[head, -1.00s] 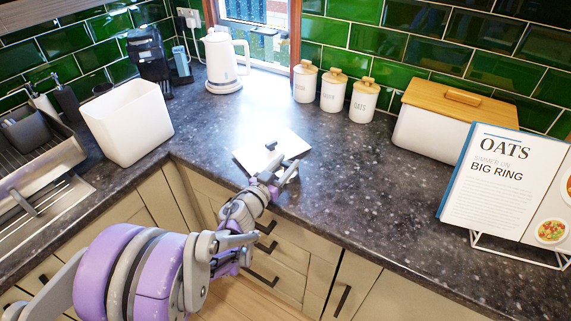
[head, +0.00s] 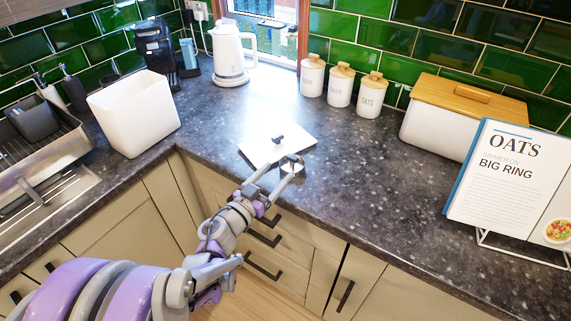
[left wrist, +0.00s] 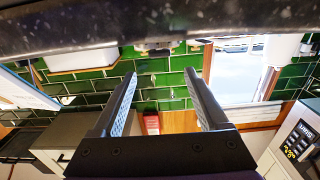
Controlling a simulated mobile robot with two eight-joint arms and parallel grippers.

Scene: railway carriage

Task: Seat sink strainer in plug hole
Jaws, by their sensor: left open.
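A small round silver piece with a dark centre, which looks like the sink strainer (head: 292,164), lies on the dark worktop by the near corner of a white square board. My left gripper (head: 281,171) is open, with its fingertips at the near side of this piece. I cannot tell whether they touch it. In the left wrist view the two fingers (left wrist: 168,88) stand apart with nothing clearly between them. The steel sink (head: 70,143) is at the far left; its plug hole is hidden. My right gripper is not in view.
The white board (head: 262,152) has a dark knob (head: 278,140). A white bin (head: 135,115) stands between board and sink. A kettle (head: 232,55), canisters (head: 340,85), bread bin (head: 465,110) and cookbook (head: 500,185) stand around. The worktop's right middle (head: 385,170) is clear.

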